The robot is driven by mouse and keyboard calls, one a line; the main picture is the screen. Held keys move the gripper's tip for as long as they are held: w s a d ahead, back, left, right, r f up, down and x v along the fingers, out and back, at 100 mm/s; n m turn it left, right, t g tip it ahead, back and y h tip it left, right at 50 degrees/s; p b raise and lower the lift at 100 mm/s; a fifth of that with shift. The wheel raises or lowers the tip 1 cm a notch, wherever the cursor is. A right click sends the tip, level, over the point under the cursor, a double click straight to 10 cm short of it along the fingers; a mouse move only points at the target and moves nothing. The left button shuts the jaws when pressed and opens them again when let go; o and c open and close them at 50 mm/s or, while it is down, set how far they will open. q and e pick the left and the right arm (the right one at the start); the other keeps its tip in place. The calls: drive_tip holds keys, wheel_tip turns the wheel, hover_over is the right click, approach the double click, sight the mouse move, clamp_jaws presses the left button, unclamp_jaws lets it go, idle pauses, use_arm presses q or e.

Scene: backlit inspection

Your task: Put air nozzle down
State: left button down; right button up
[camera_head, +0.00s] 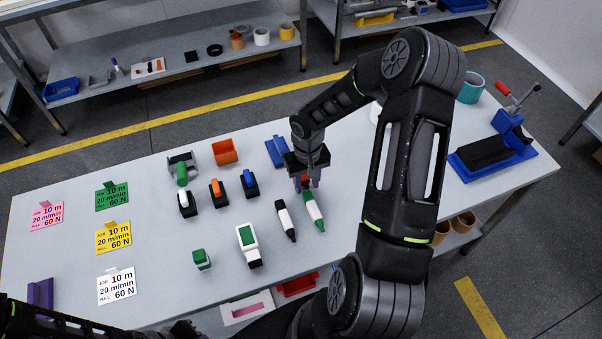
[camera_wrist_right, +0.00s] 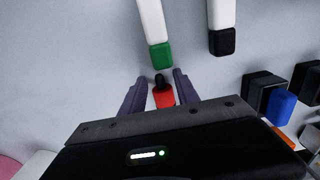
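My right gripper (camera_head: 308,184) points down over the middle of the table (camera_head: 345,225). Its two purple fingers stand on either side of a small red piece with a black tip, which I take as the air nozzle (camera_wrist_right: 163,97). The fingers appear closed on its sides. The red also shows between the fingers in the head view (camera_head: 304,181). A white pen-like tool with a green end (camera_head: 314,212) lies just in front of the fingers. My left arm shows only as dark parts at the lower left; a purple shape (camera_head: 40,293) there may be its finger.
A white tool with a black end (camera_head: 286,221) lies left of the green-ended one. Several small tools, an orange bin (camera_head: 225,151) and a blue holder (camera_head: 277,151) stand behind and left. Coloured cards lie at left. A blue-based clamp (camera_head: 492,155) stands at right.

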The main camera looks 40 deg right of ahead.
clamp_jaws()
idle(0.6)
